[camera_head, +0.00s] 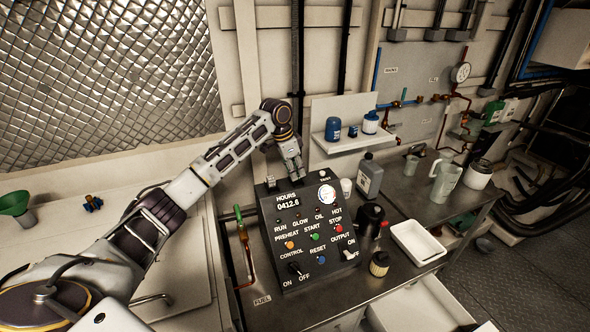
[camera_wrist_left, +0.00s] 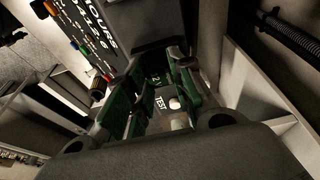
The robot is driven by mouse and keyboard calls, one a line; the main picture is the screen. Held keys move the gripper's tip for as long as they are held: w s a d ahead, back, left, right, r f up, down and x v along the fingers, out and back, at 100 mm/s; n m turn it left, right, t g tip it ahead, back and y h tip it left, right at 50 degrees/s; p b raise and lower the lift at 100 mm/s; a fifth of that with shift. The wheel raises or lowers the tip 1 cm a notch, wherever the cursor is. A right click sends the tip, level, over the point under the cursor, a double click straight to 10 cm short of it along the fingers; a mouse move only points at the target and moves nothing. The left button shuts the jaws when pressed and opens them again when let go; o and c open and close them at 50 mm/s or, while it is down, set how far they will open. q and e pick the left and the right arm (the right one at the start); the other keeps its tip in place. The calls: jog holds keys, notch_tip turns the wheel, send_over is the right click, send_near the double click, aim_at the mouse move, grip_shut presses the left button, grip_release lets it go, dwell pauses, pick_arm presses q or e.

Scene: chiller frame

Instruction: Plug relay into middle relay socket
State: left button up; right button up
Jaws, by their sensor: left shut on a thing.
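My left gripper (camera_head: 293,157) reaches in from the left, just above and behind the top edge of the dark control box (camera_head: 310,240). In the left wrist view its two dark fingers with green parts (camera_wrist_left: 155,90) stand a little apart, shut on the relay, which is mostly hidden and hard to make out. A TEST label and a small pale round spot show between the fingers. The relay sockets, the middle one included, cannot be made out, so I cannot tell whether the relay touches one. My right gripper is not in view.
A small shelf (camera_head: 347,145) with blue containers is on the wall behind the box. A grey bottle (camera_head: 369,177), a dark pot (camera_head: 370,219) and a white tray (camera_head: 418,243) stand to its right. A green-handled valve (camera_head: 240,215) is at its left.

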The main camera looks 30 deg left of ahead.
pick_arm(q)
jog(key=o, duration=1)
jog(key=shift+o, duration=0.2)
jog(key=shift+r, duration=0.15)
jog(key=v, duration=1.1)
jog(key=shift+r, duration=0.35)
jog(key=shift+s+f, duration=0.15)
